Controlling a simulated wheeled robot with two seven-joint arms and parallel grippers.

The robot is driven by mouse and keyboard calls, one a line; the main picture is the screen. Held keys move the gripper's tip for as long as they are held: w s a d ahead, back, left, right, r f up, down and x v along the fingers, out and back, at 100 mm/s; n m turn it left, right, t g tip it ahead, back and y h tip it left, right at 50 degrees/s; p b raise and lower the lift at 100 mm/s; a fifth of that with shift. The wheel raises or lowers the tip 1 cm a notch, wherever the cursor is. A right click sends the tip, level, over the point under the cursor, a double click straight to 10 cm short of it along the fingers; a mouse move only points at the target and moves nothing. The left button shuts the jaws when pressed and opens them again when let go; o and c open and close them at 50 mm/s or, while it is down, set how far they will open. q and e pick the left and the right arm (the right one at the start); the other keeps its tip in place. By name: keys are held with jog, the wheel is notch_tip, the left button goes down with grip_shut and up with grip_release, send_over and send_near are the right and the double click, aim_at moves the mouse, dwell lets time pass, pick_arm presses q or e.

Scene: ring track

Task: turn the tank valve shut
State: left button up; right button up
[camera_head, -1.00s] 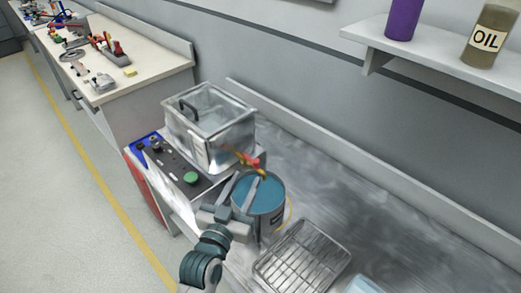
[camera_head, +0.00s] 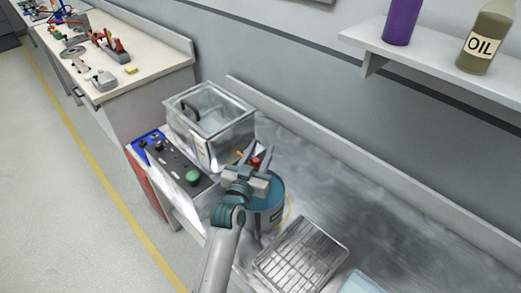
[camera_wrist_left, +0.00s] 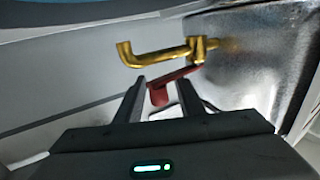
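My left gripper (camera_head: 260,153) is at the valve, above the blue bucket (camera_head: 268,207). In the left wrist view its two fingers (camera_wrist_left: 165,78) are apart, and the bent end of the red handle lies between them. No clear contact with the handle shows. My gripper hides part of the tap and bucket in the head view. My right gripper is not in view.
A control box (camera_head: 185,170) with a green button stands beside the tank. A wire rack (camera_head: 301,258) lies right of the bucket. A shelf (camera_head: 440,65) with bottles hangs above. The metal bench (camera_head: 400,240) is mostly clear to the right.

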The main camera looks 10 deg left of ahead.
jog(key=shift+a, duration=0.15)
pick_arm(q)
jog(key=c, duration=0.8)
grip_shut()
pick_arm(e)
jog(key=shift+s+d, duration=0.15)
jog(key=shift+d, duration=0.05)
